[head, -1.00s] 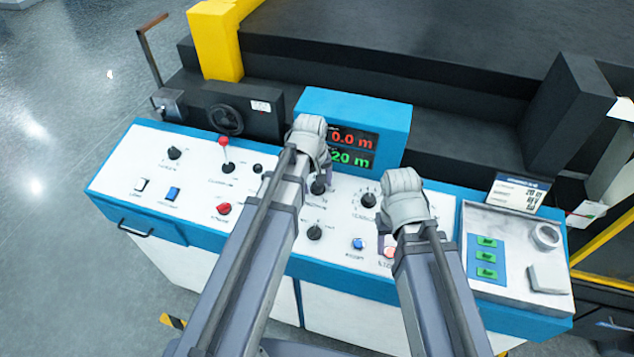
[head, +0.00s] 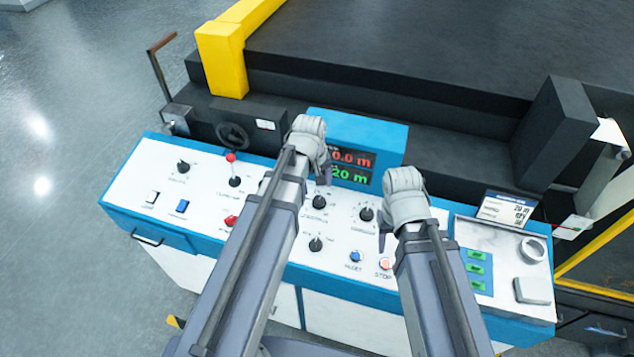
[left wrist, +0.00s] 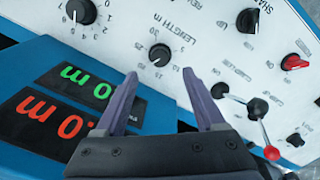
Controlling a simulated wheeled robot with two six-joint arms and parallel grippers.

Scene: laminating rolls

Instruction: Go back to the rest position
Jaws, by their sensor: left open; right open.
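My left gripper (head: 323,172) is open and empty above the control console (head: 270,210), in front of the display. In the left wrist view the fingers of my left gripper (left wrist: 162,78) are spread above the panel, with nothing between them. A black length knob (left wrist: 160,54) lies beyond the gap. My right gripper (head: 384,238) is open above the panel, near the pink stop button (head: 385,264). Its fingers are partly hidden by its own wrist, and I see nothing held.
A display (head: 352,165) with red and green digits stands behind the panel. A red-tipped lever (head: 231,158) rises at left. A tray (head: 480,235) with green switches is at right. The dark machine (head: 400,60) fills the back. Open floor (head: 60,200) lies left.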

